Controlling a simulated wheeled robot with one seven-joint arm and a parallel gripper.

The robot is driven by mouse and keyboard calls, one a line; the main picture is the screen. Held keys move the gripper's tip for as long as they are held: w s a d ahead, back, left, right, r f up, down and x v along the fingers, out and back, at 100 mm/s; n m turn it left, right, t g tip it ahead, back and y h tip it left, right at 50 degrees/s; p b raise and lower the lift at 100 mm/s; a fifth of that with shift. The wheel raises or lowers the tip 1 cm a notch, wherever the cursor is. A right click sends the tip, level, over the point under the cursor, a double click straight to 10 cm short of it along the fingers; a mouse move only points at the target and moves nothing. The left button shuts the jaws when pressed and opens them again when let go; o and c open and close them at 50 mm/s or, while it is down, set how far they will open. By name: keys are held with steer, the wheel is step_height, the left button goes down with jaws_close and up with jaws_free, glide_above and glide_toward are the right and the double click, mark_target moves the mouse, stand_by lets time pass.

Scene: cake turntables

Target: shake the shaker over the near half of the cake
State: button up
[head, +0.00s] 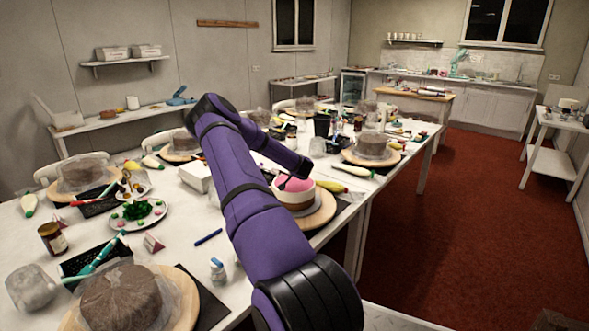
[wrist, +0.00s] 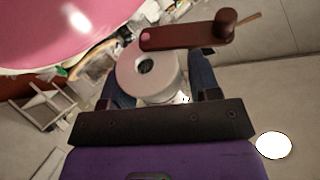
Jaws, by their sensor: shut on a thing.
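The cake (head: 296,201) with a pink top and pale side stands on a round wooden turntable (head: 322,213) near the table's right edge. In the wrist view the cake's pink top (wrist: 60,25) fills the upper left. My gripper (wrist: 158,85) is shut on the shaker (wrist: 150,72), a white cylinder with a dark hole in its round end. The shaker is beside the pink top in that picture; its height above the cake is unclear. In the head view my arm reaches to the cake and hides most of the gripper and shaker.
A brown crank-like piece with a knob (wrist: 190,36) shows by the shaker; whether it is attached is unclear. Wrapped brown cakes (head: 120,296) on boards, a plate of green decorations (head: 138,214), a white box (head: 196,177) and jars crowd the table. Red floor (head: 440,220) is clear at right.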

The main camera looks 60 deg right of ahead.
steer(key=shift+r, duration=0.1)
steer(key=shift+d+r, duration=0.15)
steer(key=shift+d, duration=0.15)
steer(key=shift+a+f, duration=0.2)
steer(key=shift+a, duration=0.15)
steer(key=shift+r+h, duration=0.1)
steer(key=shift+h, duration=0.4)
